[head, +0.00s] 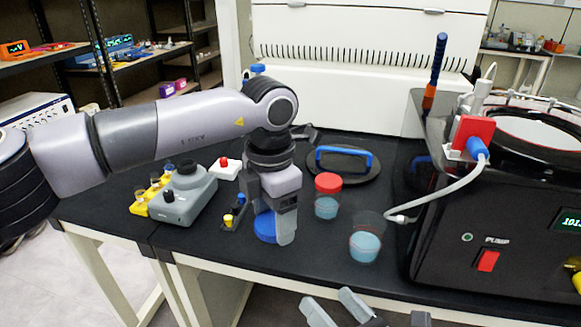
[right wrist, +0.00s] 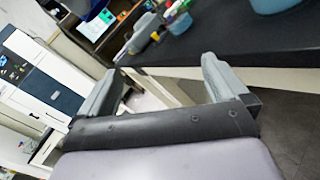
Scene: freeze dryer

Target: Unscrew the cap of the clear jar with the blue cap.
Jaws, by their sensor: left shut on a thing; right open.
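My left gripper (head: 275,222) points down over the bench and is shut on a blue cap (head: 265,227), which is partly hidden behind its fingers. A clear jar (head: 366,240) with blue liquid stands upright on the bench to the right of it. No cap shows on this jar, and it is apart from both grippers. My right gripper (head: 330,301) is at the bottom edge of the head view, in front of the bench. In the right wrist view it (right wrist: 160,88) is open, with nothing between its fingers.
A red-capped jar (head: 327,197) stands behind the clear jar. A round black lid with a blue handle (head: 343,155) lies behind that. The freeze dryer (head: 480,230) with a hose stands at right. A grey device (head: 184,195) and small coloured items are at left.

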